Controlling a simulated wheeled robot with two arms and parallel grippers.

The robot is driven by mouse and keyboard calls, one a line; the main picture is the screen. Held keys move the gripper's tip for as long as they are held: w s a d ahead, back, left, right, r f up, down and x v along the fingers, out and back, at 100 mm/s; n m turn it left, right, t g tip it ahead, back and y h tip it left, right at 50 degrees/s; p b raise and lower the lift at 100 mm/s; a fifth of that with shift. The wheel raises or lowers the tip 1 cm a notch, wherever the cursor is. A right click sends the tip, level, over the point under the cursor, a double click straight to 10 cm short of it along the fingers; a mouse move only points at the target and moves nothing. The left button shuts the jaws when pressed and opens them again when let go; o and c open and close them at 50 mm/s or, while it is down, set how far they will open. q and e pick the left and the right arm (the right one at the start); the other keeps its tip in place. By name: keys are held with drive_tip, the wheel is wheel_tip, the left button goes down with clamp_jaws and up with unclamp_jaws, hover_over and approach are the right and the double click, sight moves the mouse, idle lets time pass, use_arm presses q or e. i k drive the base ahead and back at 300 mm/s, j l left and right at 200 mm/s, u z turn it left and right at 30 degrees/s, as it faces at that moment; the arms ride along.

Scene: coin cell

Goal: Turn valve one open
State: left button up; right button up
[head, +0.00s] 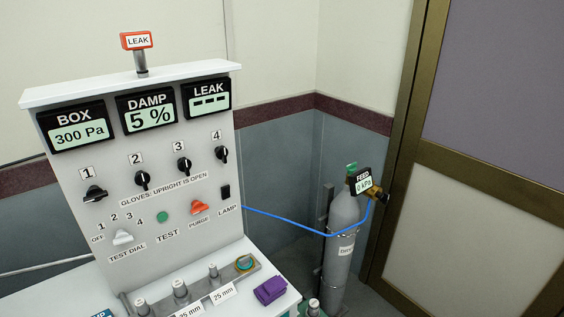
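Valve one is the black knob (95,194) below the "1" label (87,173), at the left of the row on the white panel (110,222). Its handle looks wide and lies roughly sideways. Knob 2 (142,181), knob 3 (184,164) and knob 4 (222,154) look more upright. The text below the row (163,189) reads "GLOVES: UPRIGHT IS OPEN". Neither of my grippers shows in the head view.
A purple object (270,290) lies on the white bench. A grey cylinder (341,262) with a blue hose stands to the right.

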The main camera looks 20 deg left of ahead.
sight(94, 193)
drive_tip(key=u, duration=1.55)
